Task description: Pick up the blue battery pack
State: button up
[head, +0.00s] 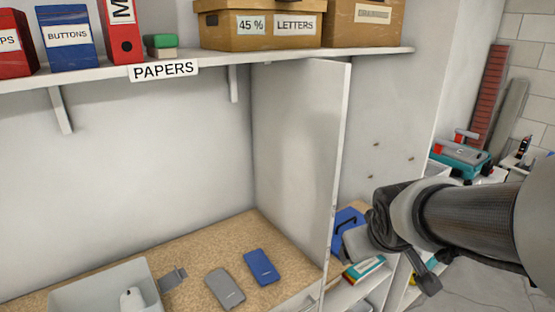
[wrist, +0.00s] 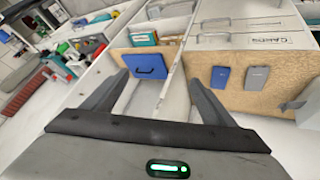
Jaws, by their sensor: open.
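The blue battery pack (head: 261,266) is a flat blue slab lying on the speckled tan surface, left of the white upright divider in the head view. A similar grey slab (head: 224,288) lies beside it on its left. In the wrist view the blue pack (wrist: 220,77) is right of the fingers, with the grey slab (wrist: 257,77) beyond it. My gripper (wrist: 157,80) is open, with nothing seen between its fingers. It is on the other side of the divider, apart from the pack. In the head view my arm comes from the right and its fingertips are partly hidden.
The white divider (head: 298,150) stands between my gripper and the pack. A blue case with a handle (wrist: 145,67) sits in the compartment ahead of my fingers. A grey bin (head: 75,293) stands at the front left. A shelf (head: 215,62) with boxes and binders hangs above.

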jog(key=w+f+n+t+b, duration=0.1)
jog(key=w+f+n, duration=0.1)
jog(key=w+f, duration=0.5)
jog(key=n+t+y+b, duration=0.2)
jog(key=t+y+b, duration=0.3)
jog(key=y+b, duration=0.65)
send_near(261, 266)
jog(key=shift+h, duration=0.45)
jog(key=v, duration=0.5)
jog(key=shift+s+a+b, duration=0.2)
jog(key=shift+a+b, duration=0.1)
jog(key=shift+b, duration=0.1)
jog(key=b+x, duration=0.2)
jog(key=b, duration=0.3)
jog(key=shift+w+a+f+b, duration=0.1)
jog(key=shift+w+a+b, duration=0.15)
jog(key=shift+b, duration=0.1)
jog(key=x, duration=0.4)
jog(key=shift+w+a+r, duration=0.1)
jog(key=shift+w+r, duration=0.2)
jog(key=shift+x, duration=2.7)
jog(key=shift+w, duration=0.1)
jog(key=c, duration=1.4)
